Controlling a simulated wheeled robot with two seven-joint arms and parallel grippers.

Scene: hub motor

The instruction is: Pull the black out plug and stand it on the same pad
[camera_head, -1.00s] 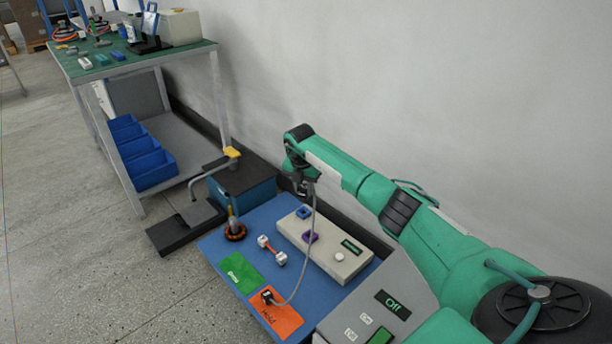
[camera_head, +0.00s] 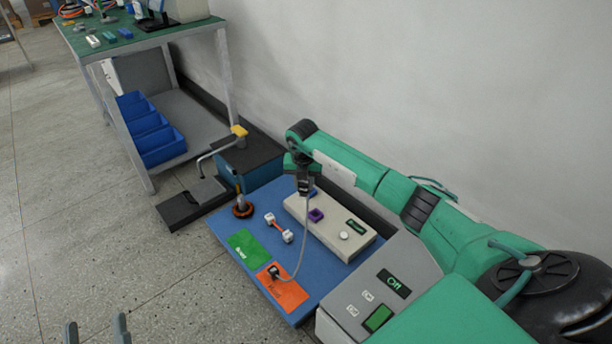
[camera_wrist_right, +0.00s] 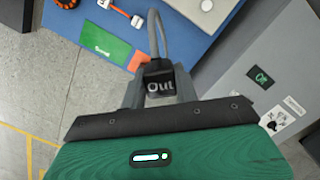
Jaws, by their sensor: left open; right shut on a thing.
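A grey cable (camera_head: 303,230) runs from the plug to a black cable end (camera_head: 273,272) on the orange pad (camera_head: 292,294). In the head view the gripper overlaps the blue socket (camera_head: 312,192) on the white box (camera_head: 345,250); whether the plug is clear of it cannot be told. The purple socket (camera_head: 316,215) shows no plug. A green pad (camera_head: 249,248) lies beside the orange one. My left gripper (camera_head: 96,331) is open and empty at the lower left.
A white-and-orange part (camera_head: 279,228) and a round orange-black stand (camera_head: 242,209) sit on the blue board (camera_head: 225,228). A grey console (camera_head: 362,297) with an "Off" display is at the front right. A workbench (camera_head: 140,42) stands behind.

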